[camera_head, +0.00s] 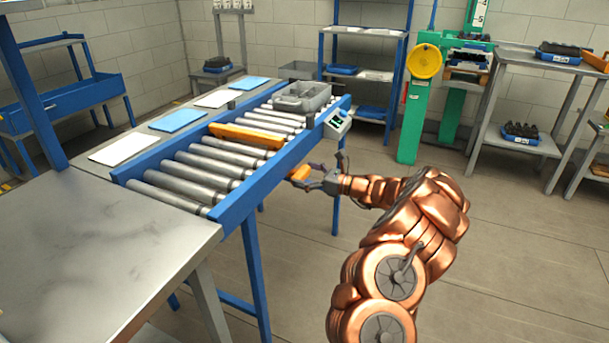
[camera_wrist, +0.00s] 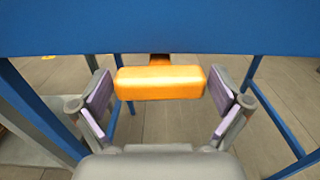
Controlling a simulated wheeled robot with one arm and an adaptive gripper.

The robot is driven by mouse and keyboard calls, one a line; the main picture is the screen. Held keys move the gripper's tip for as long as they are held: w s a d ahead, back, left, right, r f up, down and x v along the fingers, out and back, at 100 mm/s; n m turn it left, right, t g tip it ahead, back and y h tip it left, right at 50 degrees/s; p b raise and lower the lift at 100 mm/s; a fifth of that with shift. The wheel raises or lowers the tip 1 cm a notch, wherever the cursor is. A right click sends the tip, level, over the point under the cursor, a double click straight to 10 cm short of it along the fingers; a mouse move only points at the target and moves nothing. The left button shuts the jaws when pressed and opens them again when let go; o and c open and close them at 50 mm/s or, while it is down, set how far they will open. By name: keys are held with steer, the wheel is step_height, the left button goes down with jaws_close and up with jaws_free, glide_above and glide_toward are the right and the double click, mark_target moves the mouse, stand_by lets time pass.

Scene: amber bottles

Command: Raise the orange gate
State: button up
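The orange gate (camera_head: 247,136) is a flat bar lying across the rollers of the blue conveyor (camera_head: 283,166). An orange handle (camera_head: 300,172) sticks out from the conveyor's near side rail; it also shows in the wrist view (camera_wrist: 160,82) as a wide block on a short stem below the blue rail. My gripper (camera_head: 316,173) is at the handle. In the wrist view my gripper (camera_wrist: 160,92) is open, with one lilac-padded finger at each end of the handle. A small gap shows on both sides. Any link between handle and gate is hidden.
A grey crate (camera_head: 301,97) sits on the rollers beyond the gate. A small control box (camera_head: 338,123) is mounted on the rail near my gripper. The blue rail (camera_wrist: 160,28) fills the top of the wrist view, with conveyor legs below.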

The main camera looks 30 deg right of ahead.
steer(key=v, duration=1.2)
stand_by(0.4)
